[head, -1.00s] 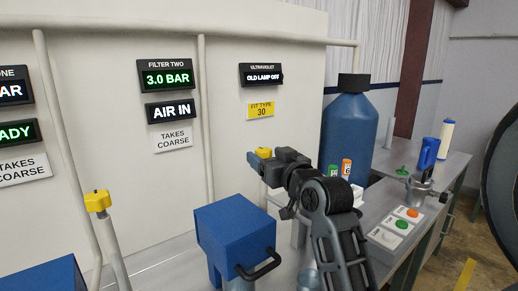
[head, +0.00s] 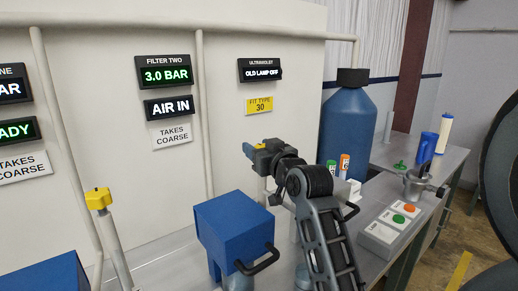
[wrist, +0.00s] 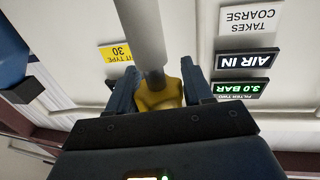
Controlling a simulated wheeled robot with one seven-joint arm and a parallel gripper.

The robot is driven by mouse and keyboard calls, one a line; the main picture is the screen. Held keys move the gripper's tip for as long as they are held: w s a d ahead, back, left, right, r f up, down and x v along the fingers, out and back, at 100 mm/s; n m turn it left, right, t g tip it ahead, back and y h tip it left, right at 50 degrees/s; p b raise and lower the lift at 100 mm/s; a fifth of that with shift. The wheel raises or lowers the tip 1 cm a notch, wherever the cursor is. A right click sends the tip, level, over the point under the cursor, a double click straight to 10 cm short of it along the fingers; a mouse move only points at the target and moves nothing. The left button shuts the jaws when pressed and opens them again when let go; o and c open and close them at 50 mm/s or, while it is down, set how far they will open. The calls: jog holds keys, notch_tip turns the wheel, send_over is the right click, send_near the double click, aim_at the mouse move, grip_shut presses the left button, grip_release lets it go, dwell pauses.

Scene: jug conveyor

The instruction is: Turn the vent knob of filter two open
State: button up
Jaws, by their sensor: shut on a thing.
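My gripper (head: 250,150) is at the top of a thin upright pipe, right of the filter two displays. In the wrist view, its two blue fingers (wrist: 160,92) are shut on a yellow knob (wrist: 160,98), one on each side. In the head view only a small bit of this yellow knob (head: 261,146) shows; the fingers hide the rest. The filter two displays (head: 166,71) read "3.0 BAR" and "AIR IN" (head: 168,108). A blue filter housing (head: 235,230) with a black handle stands below my gripper.
Another yellow knob (head: 98,198) tops a pipe at the left. A blue tank (head: 346,125) and small orange and green cartridges (head: 344,163) stand behind my arm. A button box (head: 391,227) is on the bench at right. White wall pipes (head: 203,110) run close behind.

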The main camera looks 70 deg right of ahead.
jog(key=c, duration=0.3)
jog(key=shift+f+n+t+y+b, duration=0.15)
jog(key=shift+n+t+y+b, duration=0.25)
jog(key=shift+b, duration=0.15)
jog(key=shift+t+y+b, duration=0.3)
jog(key=shift+y, duration=0.1)
jog(key=n+t+y+b, duration=0.1)
jog(key=y+b, duration=0.1)
jog(key=n+t+y+b, duration=0.1)
jog(key=n+y, duration=0.1)
jog(key=shift+w+a+f+n+b, duration=0.1)
jog(key=shift+w+a+n+b, duration=0.05)
jog(key=shift+n+b, duration=0.2)
jog(key=n+y+b, duration=0.1)
jog(key=y, duration=0.1)
jog(key=n+t+y+b, duration=0.1)
jog(key=y, duration=0.1)
jog(key=n+y+b, duration=0.1)
jog(key=n+y, duration=0.1)
jog(key=shift+w+a, duration=0.1)
jog(key=shift+a, duration=0.25)
jog(key=shift+a+r+n+y+b, duration=0.15)
jog(key=shift+n+y+b, duration=0.35)
jog(key=shift+y, duration=0.45)
jog(key=shift+a+r+n+y+b, duration=0.1)
jog(key=shift+n+y+b, duration=0.2)
jog(key=shift+n+y, duration=0.45)
jog(key=shift+y, duration=0.5)
